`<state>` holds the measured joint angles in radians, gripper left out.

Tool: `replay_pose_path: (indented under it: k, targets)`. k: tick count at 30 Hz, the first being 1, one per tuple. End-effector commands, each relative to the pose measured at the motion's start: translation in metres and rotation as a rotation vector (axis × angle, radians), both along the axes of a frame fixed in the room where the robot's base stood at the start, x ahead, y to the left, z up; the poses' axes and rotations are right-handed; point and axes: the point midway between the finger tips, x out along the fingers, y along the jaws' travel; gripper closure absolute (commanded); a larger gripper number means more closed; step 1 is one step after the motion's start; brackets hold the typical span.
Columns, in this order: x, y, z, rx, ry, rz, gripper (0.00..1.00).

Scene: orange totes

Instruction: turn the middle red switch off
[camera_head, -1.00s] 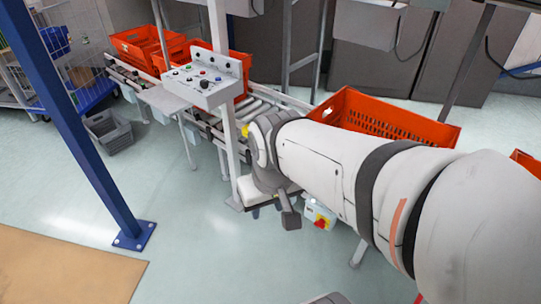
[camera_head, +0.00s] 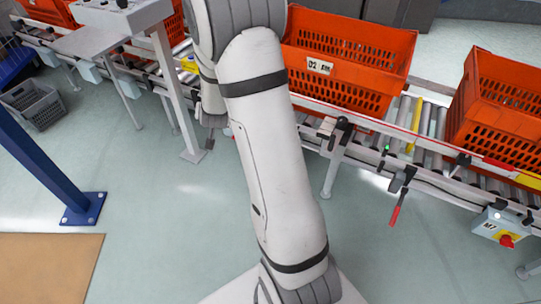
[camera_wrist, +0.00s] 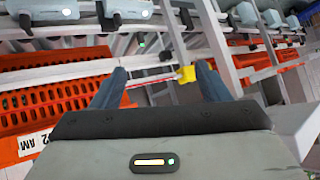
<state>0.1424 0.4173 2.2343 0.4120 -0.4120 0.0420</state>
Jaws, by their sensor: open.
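My gripper's two fingers (camera_wrist: 160,82) are spread and empty in the wrist view. In the head view, my gripper is mostly hidden behind my arm, well left of the switch. No red switch is clear in the wrist view.
The roller conveyor (camera_head: 425,125) carries orange totes (camera_head: 345,58), with another tote (camera_head: 505,105) at right. A red-handled lever (camera_head: 397,208) hangs from its front edge. A blue post (camera_head: 45,165) and a grey crate (camera_head: 35,104) stand left. Floor is open in front.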

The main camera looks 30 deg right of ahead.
Motion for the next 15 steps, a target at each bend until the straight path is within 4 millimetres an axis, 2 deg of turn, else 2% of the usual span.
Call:
replay_pose_path:
  k: [1,5,6,8,12,15]
  targets:
    - [0.007,-0.017,-0.049,-0.022,-0.024,-0.055,0.31]
    - [0.018,-0.060,-0.121,-0.107,-0.110,-0.197,0.31]
    - [0.017,-0.072,-0.144,-0.139,-0.134,-0.239,0.31]
    - [0.014,-0.092,-0.178,-0.192,-0.168,-0.301,0.31]
    - [-0.005,-0.130,-0.253,-0.337,-0.237,-0.428,0.31]
    - [-0.025,-0.149,-0.297,-0.445,-0.275,-0.499,0.31]
